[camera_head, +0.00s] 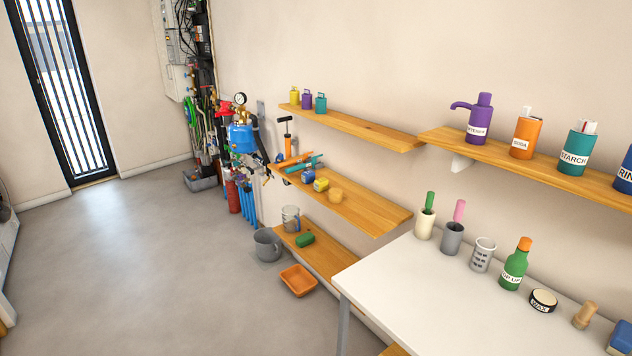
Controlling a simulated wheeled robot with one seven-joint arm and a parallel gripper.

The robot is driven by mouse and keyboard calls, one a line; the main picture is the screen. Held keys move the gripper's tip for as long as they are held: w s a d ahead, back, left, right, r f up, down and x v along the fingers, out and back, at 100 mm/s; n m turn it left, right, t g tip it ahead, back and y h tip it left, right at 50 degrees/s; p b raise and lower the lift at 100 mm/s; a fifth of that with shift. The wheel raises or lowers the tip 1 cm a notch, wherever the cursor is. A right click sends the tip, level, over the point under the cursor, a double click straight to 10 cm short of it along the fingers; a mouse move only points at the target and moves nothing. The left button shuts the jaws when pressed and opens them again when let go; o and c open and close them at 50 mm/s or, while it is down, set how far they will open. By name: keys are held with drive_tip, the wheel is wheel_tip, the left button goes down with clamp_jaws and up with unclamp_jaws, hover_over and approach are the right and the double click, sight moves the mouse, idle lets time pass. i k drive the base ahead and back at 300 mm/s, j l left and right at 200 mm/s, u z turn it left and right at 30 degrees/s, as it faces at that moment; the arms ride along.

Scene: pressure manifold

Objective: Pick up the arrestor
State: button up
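No thing in view is marked as the arrestor, and I cannot tell which one it is. A pressure assembly stands by the far wall, with a blue tank (241,138), a round white gauge (240,99) on top and a red part (224,108) beside it. Small fittings around the tank are too small to tell apart. A red cylinder (232,194) stands below it, next to several upright blue pipes (248,204). My gripper is not in view.
Wooden shelves (352,127) with bottles and tools run along the right wall. A white table (420,292) with bottles and brushes is at the front right. A grey bucket (267,246) and orange tray (298,281) sit on the floor. The grey floor (130,270) at left is clear.

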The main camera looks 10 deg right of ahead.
sight(307, 176)
drive_tip(key=i+j+u, duration=0.35)
drive_tip(key=i+j, duration=1.25)
drive_tip(key=i+l+u, duration=0.2)
drive_tip(key=i, duration=1.05)
drive_tip(key=i+l+u, duration=0.1)
drive_tip(key=i+l, duration=0.25)
drive_tip(key=l, duration=0.25)
drive_tip(key=u, duration=0.05)
